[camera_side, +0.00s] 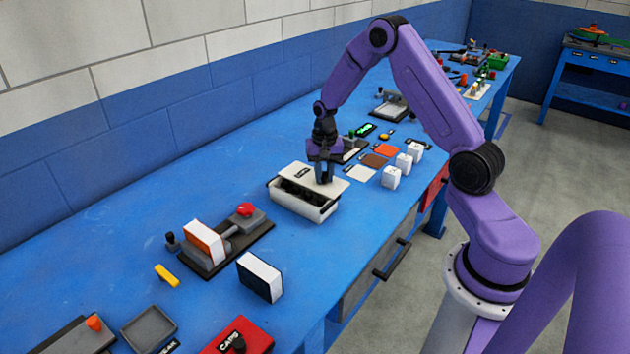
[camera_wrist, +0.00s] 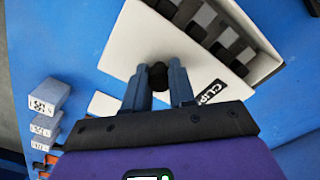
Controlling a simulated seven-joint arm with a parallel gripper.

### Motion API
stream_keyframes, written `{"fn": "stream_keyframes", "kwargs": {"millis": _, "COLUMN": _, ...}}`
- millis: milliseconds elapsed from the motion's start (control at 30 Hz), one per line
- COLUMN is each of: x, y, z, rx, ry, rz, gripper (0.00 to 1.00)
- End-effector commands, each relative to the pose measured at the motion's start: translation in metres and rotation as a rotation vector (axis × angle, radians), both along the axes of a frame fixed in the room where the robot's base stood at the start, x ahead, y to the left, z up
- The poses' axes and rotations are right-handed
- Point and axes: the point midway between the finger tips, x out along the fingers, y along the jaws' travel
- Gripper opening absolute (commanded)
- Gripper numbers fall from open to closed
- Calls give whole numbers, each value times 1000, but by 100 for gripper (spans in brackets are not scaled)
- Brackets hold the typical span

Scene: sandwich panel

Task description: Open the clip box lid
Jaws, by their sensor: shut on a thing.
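The clip box (camera_side: 296,206) is a white box near the middle of the bench in the side view. Its white lid (camera_wrist: 132,48) carries a black knob (camera_wrist: 157,76) and a dark label starting "CLIP" (camera_wrist: 212,92). The lid sits offset toward the back of the box in the side view. Part of the dark interior (camera_wrist: 225,38) is exposed, with black and pale compartments. My gripper (camera_side: 324,180) points down at the lid; in the wrist view its fingers (camera_wrist: 160,72) are shut on the knob. Whether the lid is raised or resting on the box, I cannot tell.
White labelled blocks (camera_side: 391,177) stand to the right of the box, with coloured flat squares (camera_side: 374,160) behind them. A dark fixture with a red button (camera_side: 244,210) is at the left. A black-and-white block (camera_side: 260,277) stands in front.

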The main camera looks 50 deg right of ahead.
Motion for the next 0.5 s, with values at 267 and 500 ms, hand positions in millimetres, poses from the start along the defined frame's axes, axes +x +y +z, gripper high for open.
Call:
{"fn": "stream_keyframes", "kwargs": {"millis": 267, "x": 1, "y": -41, "z": 0, "rx": -1, "ry": -4, "rz": -3, "gripper": 0}}
{"fn": "stream_keyframes", "kwargs": {"millis": 500, "x": 0, "y": -44, "z": 1, "rx": -1, "ry": -4, "rz": -1, "gripper": 0}}
